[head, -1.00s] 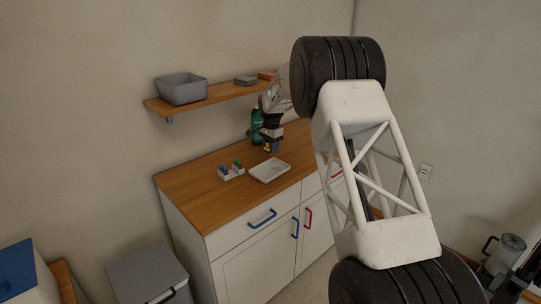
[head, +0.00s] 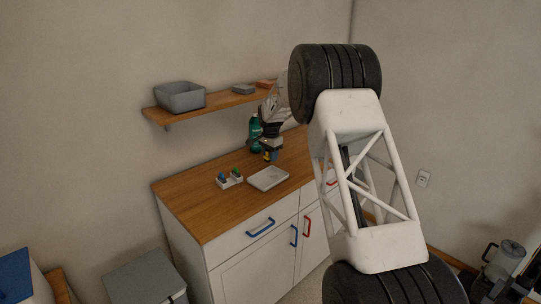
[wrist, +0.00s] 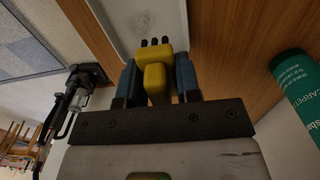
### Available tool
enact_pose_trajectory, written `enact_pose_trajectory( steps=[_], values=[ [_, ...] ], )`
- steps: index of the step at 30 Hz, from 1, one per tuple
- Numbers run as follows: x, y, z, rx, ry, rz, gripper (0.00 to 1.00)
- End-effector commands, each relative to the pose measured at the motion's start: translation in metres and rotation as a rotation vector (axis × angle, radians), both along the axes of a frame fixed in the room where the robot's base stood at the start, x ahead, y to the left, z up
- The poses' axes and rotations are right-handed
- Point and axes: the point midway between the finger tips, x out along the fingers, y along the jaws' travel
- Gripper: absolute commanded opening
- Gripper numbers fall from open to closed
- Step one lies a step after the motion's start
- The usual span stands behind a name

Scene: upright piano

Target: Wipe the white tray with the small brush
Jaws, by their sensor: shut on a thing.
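The white tray (head: 268,179) lies on the wooden countertop. It also shows at the top of the wrist view (wrist: 140,18), dull in its middle. The small brush (wrist: 153,78) is yellow with short black bristles. My gripper (wrist: 158,72) is shut on the brush between its blue fingers, and the bristles point toward the tray. In the wrist view the bristle tips overlap the near part of the tray; contact cannot be told. In the head view my gripper (head: 270,155) is just behind the tray, and the brush is barely visible.
A green bottle (head: 255,130) stands close behind my gripper. A white holder (head: 230,182) with blue and green items sits left of the tray. A shelf (head: 220,99) carrying a grey bin (head: 180,97) hangs above. The countertop's left front (head: 205,215) is clear.

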Motion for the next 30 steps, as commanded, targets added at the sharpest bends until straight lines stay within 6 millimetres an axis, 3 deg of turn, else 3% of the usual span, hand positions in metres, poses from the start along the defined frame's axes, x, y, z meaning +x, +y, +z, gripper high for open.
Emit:
enact_pose_trajectory(
  steps=[24, 30],
  values=[
    [0.000, 0.000, -0.075, 0.000, 0.001, 0.000, 0.12],
    [-0.013, -0.014, -0.076, 0.000, 0.000, -0.001, 0.09]
  ],
)
